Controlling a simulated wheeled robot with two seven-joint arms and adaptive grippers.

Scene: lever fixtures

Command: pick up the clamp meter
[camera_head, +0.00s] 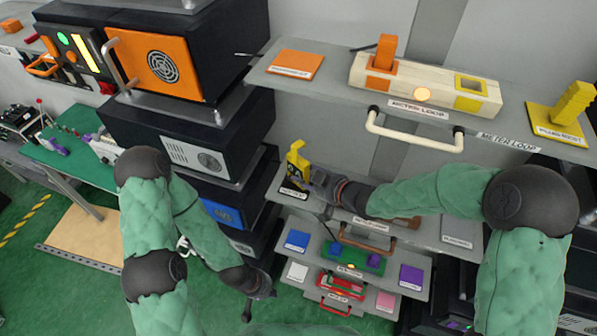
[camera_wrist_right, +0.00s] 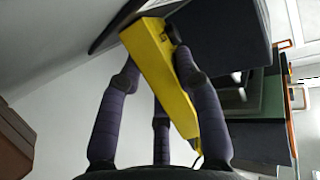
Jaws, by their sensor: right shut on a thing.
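The yellow clamp meter (camera_head: 296,157) stands at the left end of the middle shelf, above a dark labelled base (camera_head: 291,190). My right gripper (camera_head: 313,181) reaches it from the right and is shut on it. In the right wrist view the clamp meter (camera_wrist_right: 162,75) lies tilted between the dark fingers of my right gripper (camera_wrist_right: 157,70). I cannot tell whether the meter still touches its base. My left gripper (camera_head: 264,287) hangs low, left of the lower shelves, and its fingers are too unclear to read.
The upper shelf (camera_head: 330,82) holds an orange pad (camera_head: 296,64), a meter loop block (camera_head: 425,92) and a yellow plug rest (camera_head: 561,115). A handle (camera_head: 415,137) juts out below it. Dark equipment cabinets (camera_head: 205,125) stand close on the left. Lower shelves hold coloured blocks.

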